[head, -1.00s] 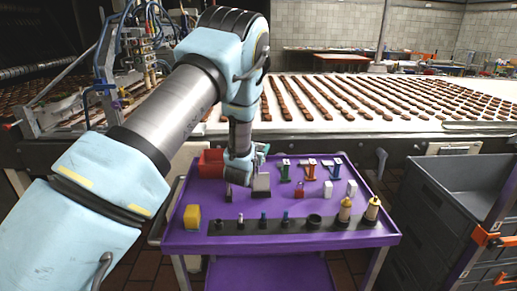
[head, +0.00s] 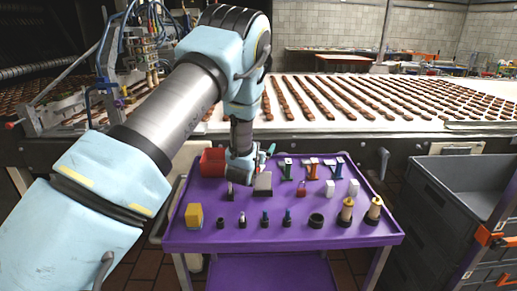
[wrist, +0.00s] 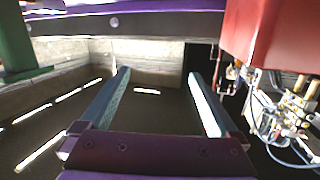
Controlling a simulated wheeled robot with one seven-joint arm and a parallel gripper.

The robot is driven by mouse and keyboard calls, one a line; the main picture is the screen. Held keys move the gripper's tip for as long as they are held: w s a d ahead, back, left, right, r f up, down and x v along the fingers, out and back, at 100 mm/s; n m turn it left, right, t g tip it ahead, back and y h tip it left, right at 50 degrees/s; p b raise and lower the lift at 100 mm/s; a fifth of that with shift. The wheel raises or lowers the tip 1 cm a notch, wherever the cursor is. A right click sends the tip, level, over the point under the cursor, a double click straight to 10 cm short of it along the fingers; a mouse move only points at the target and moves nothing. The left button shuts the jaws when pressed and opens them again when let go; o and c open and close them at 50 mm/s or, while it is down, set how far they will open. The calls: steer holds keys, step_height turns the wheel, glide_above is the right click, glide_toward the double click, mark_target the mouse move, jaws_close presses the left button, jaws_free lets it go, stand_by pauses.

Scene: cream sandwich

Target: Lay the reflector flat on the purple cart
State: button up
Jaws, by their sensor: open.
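The purple cart (head: 215,180) stands in front of me with small items on its top. I cannot tell for sure which item is the reflector. A pale grey upright piece with a dark base (head: 263,183) stands on the cart just right of my wrist. My gripper (head: 266,152) is over the rear left half of the cart, mostly hidden by my wrist. In the wrist view my gripper (wrist: 160,75) has its two pale blue fingers spread apart, with nothing between them. A red surface, likely the red bin (wrist: 265,45), fills the upper right there.
The red bin (head: 212,162) is at the cart's rear left, close to my wrist. A yellow block (head: 194,216) and several small items stand along the front. Coloured tools (head: 312,168) are at the rear. A grey crate (head: 460,190) is at right; a conveyor (head: 340,105) lies behind.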

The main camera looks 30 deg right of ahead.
steer(key=shift+s+a+f, duration=0.4)
steer(key=shift+s+f, duration=0.1)
steer(key=shift+f, duration=0.25)
steer(key=r+b+v, duration=0.2)
steer(key=b+v, duration=0.1)
steer(key=v, duration=0.7)
steer(key=w+a+f+n+g+y, duration=0.1)
steer(key=w+a+n+g+y, duration=0.15)
steer(key=a, duration=0.65)
steer(key=w+a+n+g+y, duration=0.15)
steer(key=a+y, duration=0.25)
steer(key=a, duration=0.5)
steer(key=s+a+r+n+g+y, duration=0.2)
steer(key=s+a+g, duration=0.4)
steer(key=s+a, duration=1)
steer(key=a+n+y, duration=0.1)
steer(key=a+y, duration=0.1)
steer(key=a, duration=0.2)
steer(key=shift+s+n+g, duration=0.4)
